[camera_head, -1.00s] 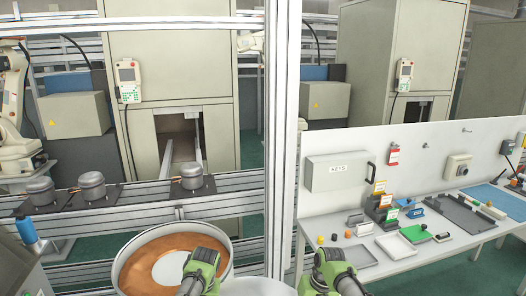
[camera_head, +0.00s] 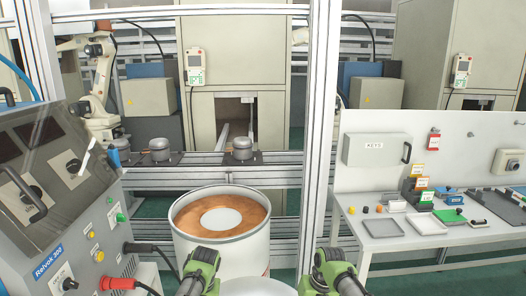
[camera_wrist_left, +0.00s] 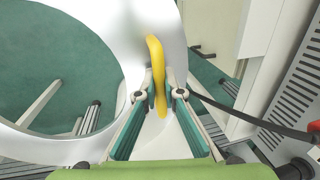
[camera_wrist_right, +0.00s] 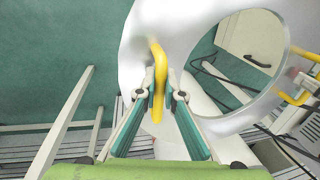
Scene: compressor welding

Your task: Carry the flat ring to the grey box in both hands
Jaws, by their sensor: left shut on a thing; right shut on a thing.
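The flat ring is white, with yellow handles. Its pale edge (camera_head: 255,287) shows at the bottom of the head view between my arms. In the left wrist view, my left gripper (camera_wrist_left: 158,96) is shut on a yellow handle (camera_wrist_left: 157,62) of the ring. In the right wrist view, my right gripper (camera_wrist_right: 160,97) is shut on another yellow handle (camera_wrist_right: 158,60). The ring's open middle shows in both wrist views. A grey box (camera_head: 72,228) lettered Relvok 300 stands at the left, with knobs and cables. Most of the ring is hidden in the head view.
A white drum (camera_head: 240,250) with copper-coloured wire stands ahead, close beyond my arms. A metal frame post (camera_head: 322,130) rises to its right. A workbench (camera_head: 400,240) with trays and a KEYS box (camera_head: 375,149) is on the right. Compressors sit on a rail behind.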

